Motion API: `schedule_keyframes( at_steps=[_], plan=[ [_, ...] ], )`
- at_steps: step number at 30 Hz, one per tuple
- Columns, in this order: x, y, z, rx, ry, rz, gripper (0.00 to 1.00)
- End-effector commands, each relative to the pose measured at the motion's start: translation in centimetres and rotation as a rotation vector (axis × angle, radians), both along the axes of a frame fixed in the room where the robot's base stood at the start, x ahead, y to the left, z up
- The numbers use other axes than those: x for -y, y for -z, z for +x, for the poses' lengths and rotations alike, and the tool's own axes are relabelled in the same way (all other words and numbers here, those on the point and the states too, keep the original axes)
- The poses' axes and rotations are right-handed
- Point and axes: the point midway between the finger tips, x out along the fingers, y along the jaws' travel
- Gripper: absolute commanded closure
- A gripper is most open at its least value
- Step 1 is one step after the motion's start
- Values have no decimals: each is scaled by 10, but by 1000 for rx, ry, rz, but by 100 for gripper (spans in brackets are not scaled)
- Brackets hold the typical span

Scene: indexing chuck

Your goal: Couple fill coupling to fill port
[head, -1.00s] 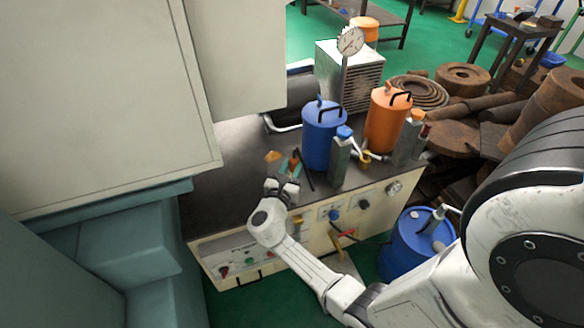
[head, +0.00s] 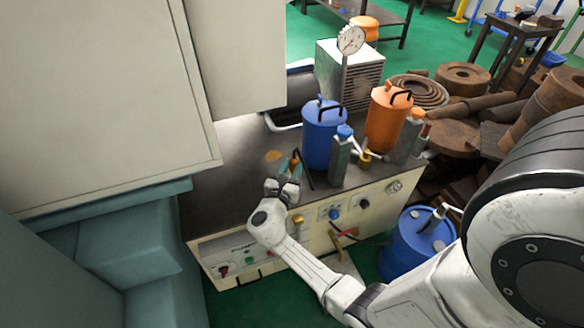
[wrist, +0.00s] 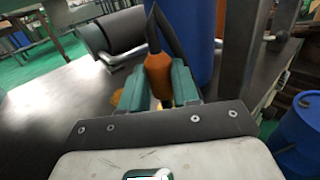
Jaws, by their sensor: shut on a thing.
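The orange-brown tapered coupling (wrist: 158,72) with a black hose at its top stands upright between the teal fingertips in the wrist view. My gripper (head: 292,168) is shut on it, low over the dark bench top, left of the blue canister. I cannot pick out the fill port with certainty; a small brass-yellow fitting (head: 366,157) sits on the bench right of the blue-capped grey bottle.
The blue canister (head: 322,135), grey bottle (head: 341,158) and orange canister (head: 387,120) stand close on the right. A gauge (head: 351,40) rises behind. The bench top (head: 225,185) is mostly clear to the left. A blue drum (head: 410,250) stands at the front right.

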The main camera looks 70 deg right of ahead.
Motion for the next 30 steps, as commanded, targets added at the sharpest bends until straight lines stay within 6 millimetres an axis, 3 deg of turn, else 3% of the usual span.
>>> schedule_keyframes(
  at_steps=[30],
  plan=[
    [0,24,0,0,0,-1,100]
  ],
)
